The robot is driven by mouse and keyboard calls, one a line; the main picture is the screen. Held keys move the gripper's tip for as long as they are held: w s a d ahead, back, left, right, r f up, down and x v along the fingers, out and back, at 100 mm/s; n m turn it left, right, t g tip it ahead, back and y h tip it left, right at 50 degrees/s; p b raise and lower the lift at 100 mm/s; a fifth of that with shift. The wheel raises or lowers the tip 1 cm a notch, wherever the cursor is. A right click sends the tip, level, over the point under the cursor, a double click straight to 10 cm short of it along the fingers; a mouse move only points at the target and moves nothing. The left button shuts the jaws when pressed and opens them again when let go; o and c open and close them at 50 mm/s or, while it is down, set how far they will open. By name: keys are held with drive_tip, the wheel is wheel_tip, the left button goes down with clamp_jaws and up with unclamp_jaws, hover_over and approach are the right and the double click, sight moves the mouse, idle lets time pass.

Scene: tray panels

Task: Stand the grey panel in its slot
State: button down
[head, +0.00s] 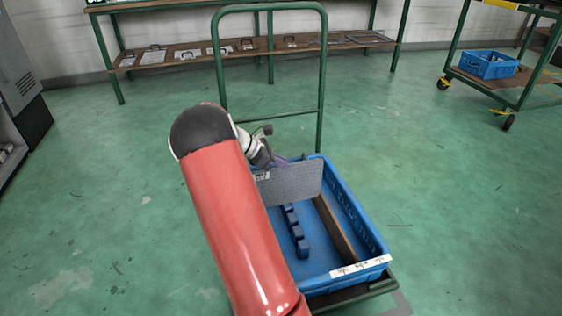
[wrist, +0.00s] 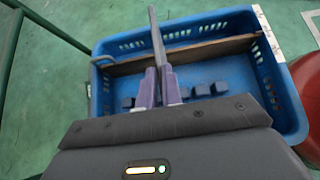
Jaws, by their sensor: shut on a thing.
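The grey panel (head: 290,184) is held upright above the far part of the blue tray (head: 372,225), its broad face toward the head camera. In the wrist view the panel (wrist: 156,38) shows nearly edge-on as a thin grey strip. My gripper (wrist: 163,88) is shut on it, with purple fingers on both sides. In the tray a row of dark blue blocks (head: 297,238) with gaps between them faces a brown wooden rail (head: 335,228). The panel hides the far part of the tray. I cannot tell which gap is its slot.
The tray rests on a green-framed cart with a tall handle (head: 322,60) behind it. White labels (head: 360,266) are on the tray's near rim. A shelf (head: 260,48) with several panels stands at the back, and another blue crate (head: 488,65) sits on a cart at right. Open floor surrounds the cart.

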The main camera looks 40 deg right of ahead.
sight(262, 179)
drive_tip(key=shift+w, duration=0.1)
drive_tip(key=shift+f, duration=0.1)
idle(0.5)
wheel_tip(262, 179, down, 6)
drive_tip(key=b, duration=0.2)
drive_tip(key=shift+f, duration=0.2)
idle(1.0)
drive_tip(key=shift+f, duration=0.1)
drive_tip(key=shift+f+b, duration=0.8)
drive_tip(key=shift+f, duration=1.25)
drive_tip(key=c, duration=1.5)
unclamp_jaws()
drive_tip(key=shift+a, duration=0.1)
drive_tip(key=shift+p+v, duration=0.6)
drive_tip(key=shift+v, duration=3.3)
